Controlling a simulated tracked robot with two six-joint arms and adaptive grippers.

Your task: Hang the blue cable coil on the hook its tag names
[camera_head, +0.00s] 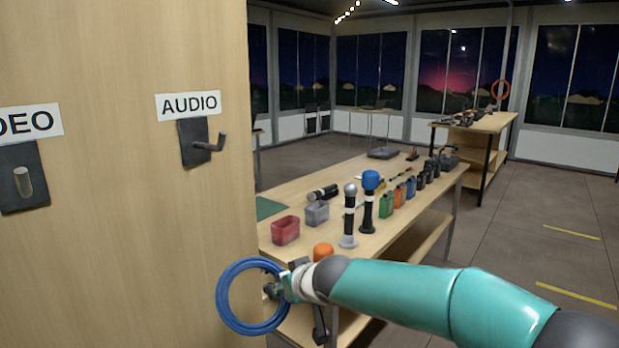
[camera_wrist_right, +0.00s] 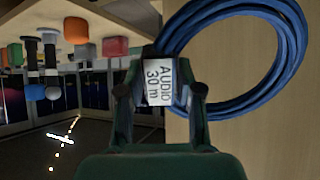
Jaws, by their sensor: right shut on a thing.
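The blue cable coil (camera_head: 222,297) is held by my right gripper (camera_head: 277,288), in front of the wooden panel and below the AUDIO hook. In the right wrist view the coil (camera_wrist_right: 292,50) hangs between the fingers of the right gripper (camera_wrist_right: 160,98), and its white tag (camera_wrist_right: 158,80) reads "AUDIO 30 m". The AUDIO hook (camera_head: 209,144) is a dark plate with a protruding peg under an AUDIO label (camera_head: 188,105); it is bare. Another hook (camera_head: 24,182) at the left edge sits under a partly cut label ending in "DEO" and is also bare. My left gripper is not in view.
A wooden workbench (camera_head: 285,183) right of the panel carries microphones (camera_head: 349,215), a red bin (camera_head: 286,230), a grey bin (camera_head: 317,212) and several coloured packs. An orange-topped thing (camera_head: 323,251) stands close by my right gripper. The panel front around the hooks is clear.

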